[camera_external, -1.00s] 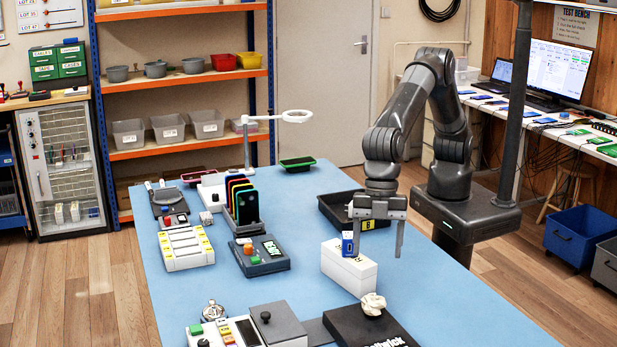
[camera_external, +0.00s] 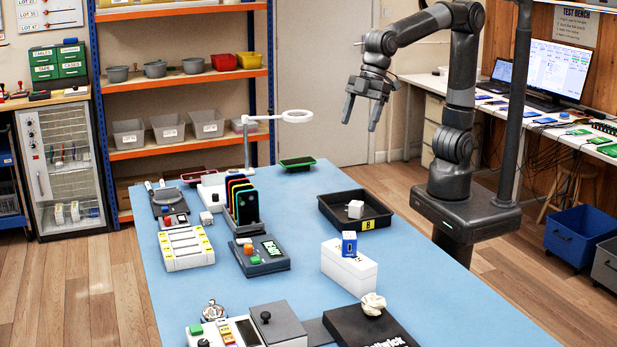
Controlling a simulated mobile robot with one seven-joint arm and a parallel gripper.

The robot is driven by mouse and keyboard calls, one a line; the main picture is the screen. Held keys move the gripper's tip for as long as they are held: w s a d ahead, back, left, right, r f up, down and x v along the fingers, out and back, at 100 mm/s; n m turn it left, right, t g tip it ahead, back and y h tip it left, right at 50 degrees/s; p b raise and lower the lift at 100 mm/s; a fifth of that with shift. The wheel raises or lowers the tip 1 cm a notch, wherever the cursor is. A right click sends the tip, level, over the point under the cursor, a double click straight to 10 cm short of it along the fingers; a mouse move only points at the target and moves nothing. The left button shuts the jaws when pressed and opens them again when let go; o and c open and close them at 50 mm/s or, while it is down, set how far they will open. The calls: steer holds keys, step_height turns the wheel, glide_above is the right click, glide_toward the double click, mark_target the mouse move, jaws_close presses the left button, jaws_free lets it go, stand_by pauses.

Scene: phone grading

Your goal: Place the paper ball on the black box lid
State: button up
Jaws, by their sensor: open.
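The crumpled cream paper ball (camera_external: 373,304) rests on top of the black box lid (camera_external: 352,328) at the front of the blue table. The lid carries pale lettering and is partly cut off by the bottom edge of the picture. My gripper (camera_external: 360,113) is open and empty. It is raised high above the far end of the table, well behind and above the paper ball, with its fingers pointing down.
A white box (camera_external: 349,268) with a small blue-and-white carton (camera_external: 349,244) on top stands behind the lid. A black tray (camera_external: 329,208) marked B holds a small white cube (camera_external: 355,210). A ring lamp (camera_external: 297,116) and several phones in a rack (camera_external: 247,202) stand further left.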

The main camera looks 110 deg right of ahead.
steer(key=s+d+f+m, duration=0.2)
steer(key=s+d, duration=0.5)
steer(key=s, duration=0.2)
steer(key=s+d+f+m+t+h, duration=0.1)
steer(key=s+d+f+m, duration=0.1)
steer(key=s+d, duration=0.4)
steer(key=s+m, duration=0.1)
steer(key=s, duration=0.3)
steer(key=shift+s+d+f+h, duration=0.25)
steer(key=shift+d+f+h, duration=0.05)
steer(key=shift+d+f, duration=0.05)
